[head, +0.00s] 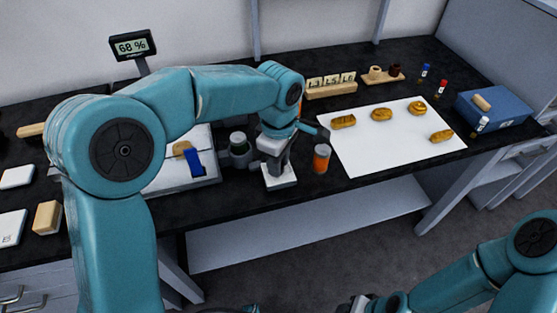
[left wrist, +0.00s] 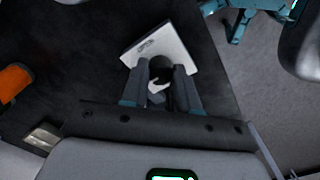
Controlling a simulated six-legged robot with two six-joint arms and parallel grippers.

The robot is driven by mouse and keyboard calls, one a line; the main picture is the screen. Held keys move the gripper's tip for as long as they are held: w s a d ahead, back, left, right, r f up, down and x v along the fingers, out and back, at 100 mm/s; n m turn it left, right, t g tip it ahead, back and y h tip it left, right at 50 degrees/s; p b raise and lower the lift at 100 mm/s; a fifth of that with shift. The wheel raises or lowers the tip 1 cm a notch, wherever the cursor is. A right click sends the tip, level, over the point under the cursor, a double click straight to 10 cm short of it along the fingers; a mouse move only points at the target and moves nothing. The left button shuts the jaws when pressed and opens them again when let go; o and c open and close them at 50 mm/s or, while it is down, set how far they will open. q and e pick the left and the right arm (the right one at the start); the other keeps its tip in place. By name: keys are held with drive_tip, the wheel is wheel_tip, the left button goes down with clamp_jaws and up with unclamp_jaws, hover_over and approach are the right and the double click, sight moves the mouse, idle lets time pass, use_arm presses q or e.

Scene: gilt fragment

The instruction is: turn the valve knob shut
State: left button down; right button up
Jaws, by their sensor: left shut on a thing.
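The valve stands on a white square base (head: 281,181) near the front edge of the dark bench. In the left wrist view this base (left wrist: 183,45) bears a small dark marking. My left gripper (head: 276,155) points down over the base and is shut on the dark valve knob (left wrist: 160,67), with one finger on each side. The knob is largely hidden by the gripper in the head view, and how far it is turned cannot be told. My right gripper (head: 360,303) shows only in part at the bottom edge, away from the bench; its jaws are unclear.
A white sheet (head: 385,145) with several golden pieces lies to the right. A blue box (head: 492,106) is at the far right.

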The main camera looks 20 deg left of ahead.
use_arm(q)
drive_tip(key=shift+a+r, duration=0.1)
idle(0.3)
drive_tip(key=c, duration=0.8)
unclamp_jaws()
drive_tip(key=shift+c, duration=0.2)
wheel_tip(320, 180, up, 16)
drive_tip(key=p, duration=0.2)
drive_tip(key=shift+r, duration=0.15)
